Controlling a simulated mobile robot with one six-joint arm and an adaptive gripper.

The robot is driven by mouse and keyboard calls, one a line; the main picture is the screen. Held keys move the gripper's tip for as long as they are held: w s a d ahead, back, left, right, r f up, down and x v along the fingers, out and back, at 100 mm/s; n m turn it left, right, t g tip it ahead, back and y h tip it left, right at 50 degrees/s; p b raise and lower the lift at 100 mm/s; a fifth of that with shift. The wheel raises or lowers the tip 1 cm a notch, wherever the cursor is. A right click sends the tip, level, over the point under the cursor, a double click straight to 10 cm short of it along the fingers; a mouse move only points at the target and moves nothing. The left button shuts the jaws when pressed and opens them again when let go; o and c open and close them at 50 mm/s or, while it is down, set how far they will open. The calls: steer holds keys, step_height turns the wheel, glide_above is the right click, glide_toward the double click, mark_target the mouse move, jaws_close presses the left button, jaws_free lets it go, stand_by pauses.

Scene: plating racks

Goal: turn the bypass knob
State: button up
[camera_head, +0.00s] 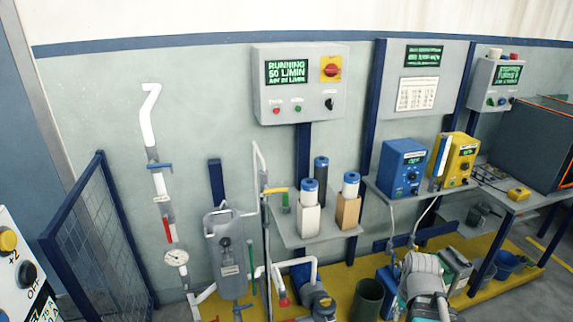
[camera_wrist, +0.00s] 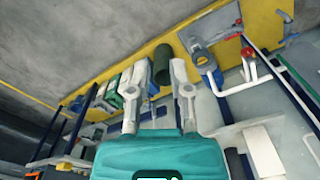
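A grey control box (camera_head: 300,84) on the wall carries a green display reading "RUNNING", a red rotary switch (camera_head: 332,69) on a yellow plate, and a small black knob (camera_head: 330,103) at its lower right. The labels are too small to read, so I cannot tell which control is the bypass knob. In the wrist view my gripper (camera_wrist: 157,70) points down over the yellow floor tray, its two fingers wide apart with nothing between them. My arm shows at the lower right of the head view, well below and right of the control box.
A shelf (camera_head: 318,237) with bottles stands below the box. A blue unit (camera_head: 402,168) and a yellow unit (camera_head: 454,159) sit on a bench. A second control box (camera_head: 497,83) hangs at the right. Pipes and a grey filter housing (camera_head: 227,254) stand left of centre.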

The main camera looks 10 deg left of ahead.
steer(key=o, duration=0.4)
steer(key=shift+o, duration=1.3)
steer(key=shift+w+a+f, duration=0.1)
steer(key=shift+w+f, duration=0.05)
steer(key=shift+f, duration=0.1)
steer(key=shift+o, duration=1)
steer(key=w+a+f+n+b, duration=0.1)
steer(key=w+a+f+b, duration=0.3)
steer(key=w+f+b, duration=0.2)
steer(key=shift+a+f+t+y+b, duration=0.35)
steer(key=shift+f+b, duration=0.25)
steer(key=shift+b, duration=0.3)
steer(key=n+t+y+b, duration=0.2)
steer(key=n+y+b, duration=0.2)
steer(key=b, duration=2.4)
glide_toward(286, 302)
steer(key=shift+d+r, duration=0.55)
steer(key=shift+r, duration=0.3)
steer(key=shift+f, duration=0.1)
steer(key=b+x, duration=1.2)
steer(key=x, duration=0.1)
steer(key=shift+s+a+f, duration=0.15)
steer(key=shift+f, duration=0.15)
